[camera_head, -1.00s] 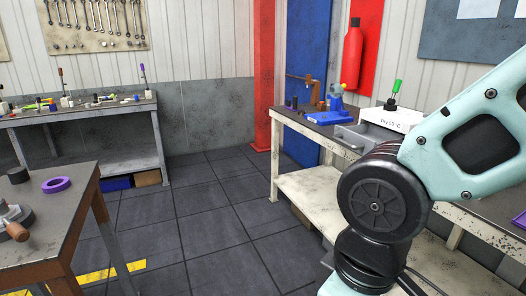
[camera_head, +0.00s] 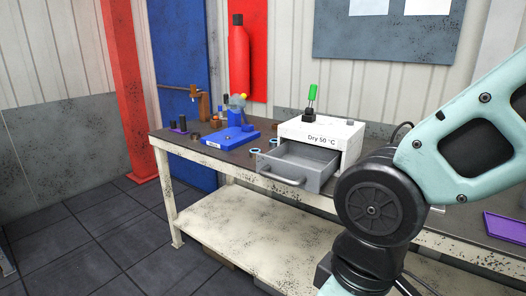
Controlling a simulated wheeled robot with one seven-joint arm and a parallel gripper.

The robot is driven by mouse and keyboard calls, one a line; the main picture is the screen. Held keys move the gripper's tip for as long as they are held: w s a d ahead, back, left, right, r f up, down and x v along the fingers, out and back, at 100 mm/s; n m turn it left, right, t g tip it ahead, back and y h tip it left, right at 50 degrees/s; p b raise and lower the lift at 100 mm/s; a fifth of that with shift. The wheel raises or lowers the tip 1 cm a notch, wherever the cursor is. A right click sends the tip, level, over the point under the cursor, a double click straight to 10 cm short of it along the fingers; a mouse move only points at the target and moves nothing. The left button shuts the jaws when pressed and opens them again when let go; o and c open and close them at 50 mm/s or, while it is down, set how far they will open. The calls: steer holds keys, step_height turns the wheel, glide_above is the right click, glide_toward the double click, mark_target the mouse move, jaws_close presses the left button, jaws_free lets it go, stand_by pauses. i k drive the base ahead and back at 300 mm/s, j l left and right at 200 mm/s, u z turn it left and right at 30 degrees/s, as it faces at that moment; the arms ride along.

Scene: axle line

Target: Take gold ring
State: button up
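I cannot pick out a gold ring for certain. A small yellow spot (camera_head: 243,97) shows at the top of the blue device on the bench, too small to make out. Small light-blue ring shapes (camera_head: 255,151) lie on the bench beside the open drawer. My arm fills the right side of the view, and my gripper is out of the picture.
A workbench (camera_head: 190,152) runs along the wall. A white box (camera_head: 345,133) marked "Dry 50 °C" has its grey drawer (camera_head: 290,172) pulled out. A blue plate (camera_head: 230,137) lies left of it. A purple tray (camera_head: 506,228) is at the far right. Floor at left is clear.

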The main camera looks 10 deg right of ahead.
mark_target(252, 152)
steer(key=i+j+z, duration=0.15)
steer(key=z, duration=0.35)
steer(key=i+j+z, duration=0.1)
steer(key=j+z, duration=0.35)
steer(key=i+j+z, duration=0.1)
steer(key=j, duration=0.4)
steer(key=i+j+z, duration=0.15)
steer(key=j, duration=0.35)
steer(key=i+j+z, duration=0.1)
steer(key=j, duration=0.4)
steer(key=i+j+z, duration=0.15)
steer(key=j, duration=0.35)
steer(key=i+j, duration=0.2)
steer(key=j, duration=0.15)
steer(key=i+j, duration=0.2)
steer(key=j, duration=0.2)
